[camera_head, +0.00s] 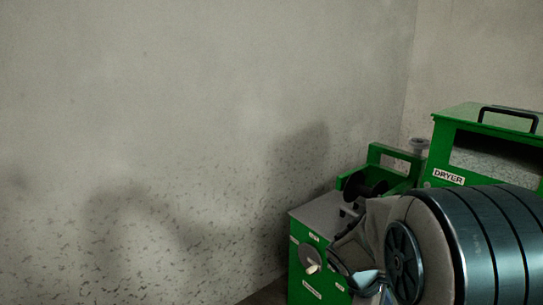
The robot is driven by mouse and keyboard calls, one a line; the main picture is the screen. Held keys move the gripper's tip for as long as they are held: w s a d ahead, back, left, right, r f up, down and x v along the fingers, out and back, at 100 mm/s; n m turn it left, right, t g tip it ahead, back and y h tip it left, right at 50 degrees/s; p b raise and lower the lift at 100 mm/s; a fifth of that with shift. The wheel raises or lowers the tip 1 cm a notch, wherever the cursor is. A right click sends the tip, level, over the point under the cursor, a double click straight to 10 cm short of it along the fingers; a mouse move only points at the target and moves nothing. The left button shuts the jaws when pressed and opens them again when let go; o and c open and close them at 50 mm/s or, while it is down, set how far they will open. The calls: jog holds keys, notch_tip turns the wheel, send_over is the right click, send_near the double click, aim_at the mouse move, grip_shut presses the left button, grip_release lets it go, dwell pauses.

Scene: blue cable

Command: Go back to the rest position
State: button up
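My arm fills the lower right of the head view, with a large dark ribbed link and a grey joint in front of the green machines. I cannot make out my gripper's fingers. The arm's far end is crowded among dark and grey parts over the green machine, so whether it touches anything cannot be told. No blue cable can be clearly made out.
A green machine (303,272) with a grey top, labels and a round knob (311,258) stands at lower right. A black spool (364,189) sits behind it. A green dryer box (448,154) with a black handle (508,115) is farther right. A bare speckled wall (150,120) fills the left.

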jog(key=s+a+r+m+t+y, duration=0.3)
jog(key=s+a+r+m+y, duration=0.3)
jog(key=s+a+r+m, duration=0.2)
jog(key=shift+s+a+r+m+p, duration=0.4)
jog(key=shift+s+a+m, duration=0.65)
jog(key=shift+s+m, duration=0.9)
